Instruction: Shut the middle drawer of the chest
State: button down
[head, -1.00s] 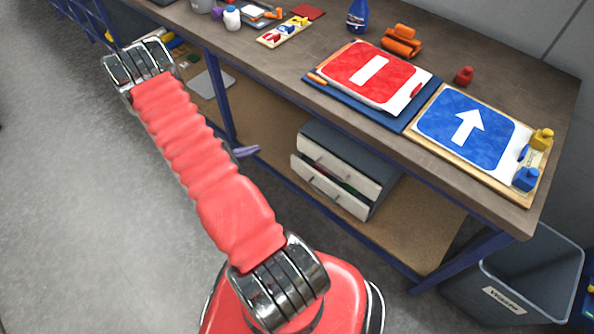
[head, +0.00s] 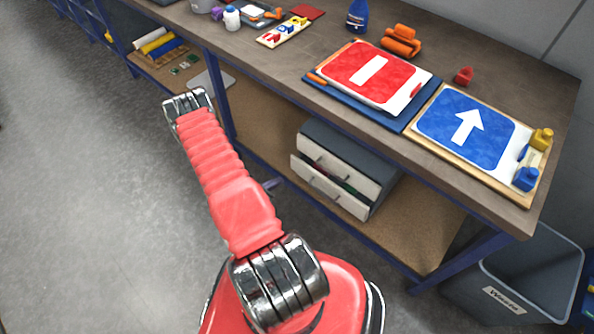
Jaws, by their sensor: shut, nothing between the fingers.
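The chest (head: 352,146) stands on the low shelf under the bench, with a dark grey top and pale drawer fronts. Its top drawer (head: 340,163) looks shut. Below it, the middle drawer (head: 328,191) is pulled out towards the left, and a narrow strip of dark, green and reddish contents shows above its front. Any drawer lower down is hidden behind that front. The purple-grey tip of my gripper (head: 273,185) shows just past the right side of my red arm, left of the drawer and apart from it. The rest of the gripper is hidden behind the arm.
A blue bench leg (head: 221,95) stands beyond my arm. The shelf (head: 420,235) is bare right of the chest. The bench top above holds a red sign (head: 371,74) and a blue sign (head: 466,125). A grey waste bin (head: 515,280) stands at right.

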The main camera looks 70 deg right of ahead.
send_near(302, 166)
notch_tip(302, 166, down, 2)
jog(key=d, duration=0.1)
jog(key=s+d, duration=0.2)
jog(key=shift+d+f, duration=0.15)
jog(key=shift+f, duration=0.2)
jog(key=shift+s+d, duration=0.2)
jog(key=shift+d, duration=0.35)
jog(key=shift+w+d, duration=0.1)
jog(key=shift+d, duration=0.05)
